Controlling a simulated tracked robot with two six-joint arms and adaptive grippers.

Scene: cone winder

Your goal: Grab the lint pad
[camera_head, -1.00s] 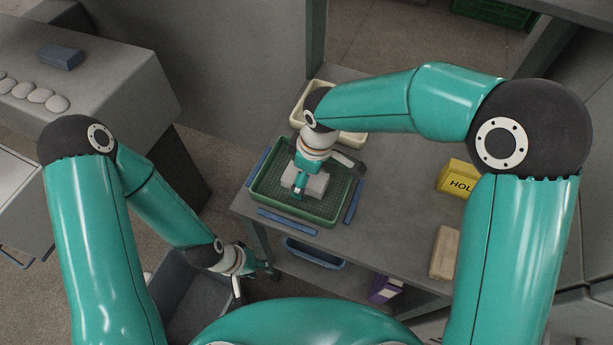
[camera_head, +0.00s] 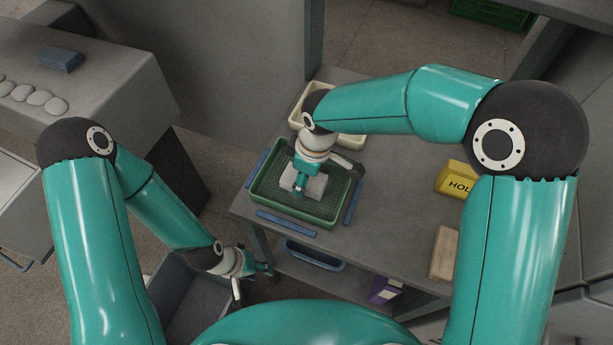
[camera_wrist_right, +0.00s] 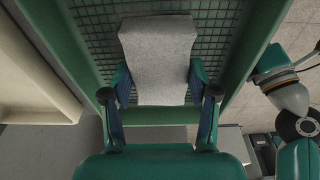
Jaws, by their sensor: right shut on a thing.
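The lint pad is a light grey, flat block (camera_head: 316,186) inside the green tray (camera_head: 328,221) with a gridded floor. It also shows in the right wrist view (camera_wrist_right: 158,40). My right gripper (camera_head: 302,182) reaches down over the tray and is shut on the pad, with one finger at each side in the wrist view (camera_wrist_right: 160,80). Whether the pad touches the tray floor is hard to tell. My left gripper (camera_head: 266,268) hangs empty, low beside the table; its fingers look apart in the right wrist view (camera_wrist_right: 291,68).
The tray stands on a grey table (camera_head: 395,215) with blue strips (camera_head: 286,222) around it. A cream tray (camera_head: 297,118) lies behind. A yellow box marked HOL (camera_head: 455,180) and a tan block (camera_head: 444,253) are to the right. A grey bin (camera_head: 190,305) is below left.

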